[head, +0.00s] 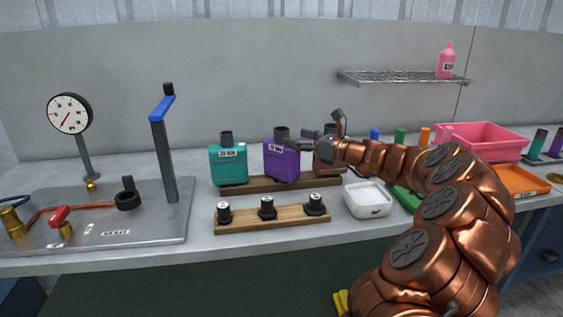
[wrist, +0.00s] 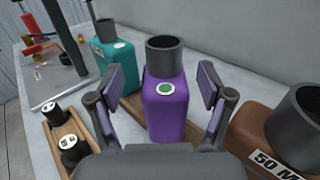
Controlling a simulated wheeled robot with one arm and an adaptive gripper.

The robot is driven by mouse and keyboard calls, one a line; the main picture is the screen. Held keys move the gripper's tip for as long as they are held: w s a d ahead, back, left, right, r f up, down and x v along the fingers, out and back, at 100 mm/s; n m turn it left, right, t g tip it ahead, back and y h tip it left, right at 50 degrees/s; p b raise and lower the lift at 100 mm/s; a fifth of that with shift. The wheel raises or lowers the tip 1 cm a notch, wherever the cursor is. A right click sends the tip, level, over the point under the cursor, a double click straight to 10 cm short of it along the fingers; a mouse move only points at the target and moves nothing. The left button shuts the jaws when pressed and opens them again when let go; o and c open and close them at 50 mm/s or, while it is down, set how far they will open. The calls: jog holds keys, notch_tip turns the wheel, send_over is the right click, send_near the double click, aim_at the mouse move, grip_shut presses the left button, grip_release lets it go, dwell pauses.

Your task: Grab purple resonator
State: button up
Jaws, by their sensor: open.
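The purple resonator (head: 282,161) is a boxy purple body with a dark grey neck, standing upright on a wooden rack (head: 240,186). In the wrist view the purple resonator (wrist: 166,103) stands in the middle, with a green and white round mark on its near shoulder. My gripper (head: 314,137) is just right of it in the head view. In the wrist view my gripper (wrist: 165,90) is open, one finger on each side of the purple resonator. I cannot tell whether the fingers touch it. The lower part of the purple resonator is hidden by my gripper.
A teal resonator (head: 229,163) stands left on the rack, and a brown one (wrist: 267,130) stands close to the right finger. A front rack (head: 290,215) holds small black fittings. A white dish (head: 367,199) sits to the right. The grey wall (wrist: 240,40) is behind.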

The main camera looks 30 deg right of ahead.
aim_at(288, 134)
jog(key=shift+x, duration=3.15)
jog(key=shift+w+d+r, duration=0.1)
jog(key=shift+d, duration=0.1)
grip_shut()
